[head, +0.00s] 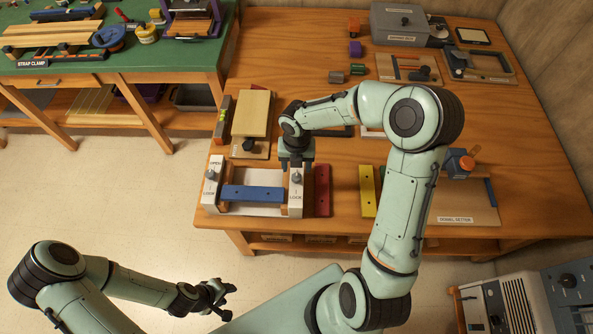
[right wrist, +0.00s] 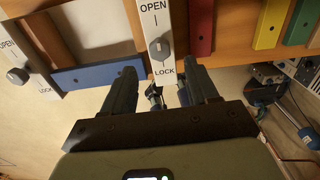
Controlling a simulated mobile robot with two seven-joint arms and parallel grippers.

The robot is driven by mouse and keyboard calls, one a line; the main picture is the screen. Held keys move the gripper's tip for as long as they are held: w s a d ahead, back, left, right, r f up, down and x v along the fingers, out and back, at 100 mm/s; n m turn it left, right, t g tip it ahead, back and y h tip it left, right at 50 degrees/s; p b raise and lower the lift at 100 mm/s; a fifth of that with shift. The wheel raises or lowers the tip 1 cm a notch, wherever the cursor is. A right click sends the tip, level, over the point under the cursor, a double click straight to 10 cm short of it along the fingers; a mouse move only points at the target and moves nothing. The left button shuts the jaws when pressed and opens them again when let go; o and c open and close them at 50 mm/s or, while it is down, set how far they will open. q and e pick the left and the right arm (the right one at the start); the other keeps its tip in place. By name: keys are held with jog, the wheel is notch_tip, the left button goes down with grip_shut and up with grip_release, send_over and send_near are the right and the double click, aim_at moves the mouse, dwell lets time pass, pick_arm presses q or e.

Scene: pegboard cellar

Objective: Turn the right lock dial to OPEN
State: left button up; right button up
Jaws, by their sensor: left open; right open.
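The right lock dial (right wrist: 160,48) is a grey knob on a white plate marked OPEN above and LOCK below. Its grip looks roughly in line with the marks; which end is the pointer I cannot tell. In the head view the right lock dial (head: 296,179) sits at the right end of the fixture. My right gripper (right wrist: 160,75) is open and empty, its fingers either side of the plate near LOCK, apart from the knob. My left gripper (head: 218,297) is open and empty over the floor.
A blue bar (head: 252,193) spans between the right plate and the left lock dial (head: 211,174). A red bar (head: 322,190) lies close to the right of the fixture, with a yellow bar (head: 367,191) further right.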

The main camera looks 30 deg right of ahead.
aim_at(296, 176)
notch_tip(296, 176, up, 8)
jog(key=shift+f, duration=0.25)
dwell(0.5)
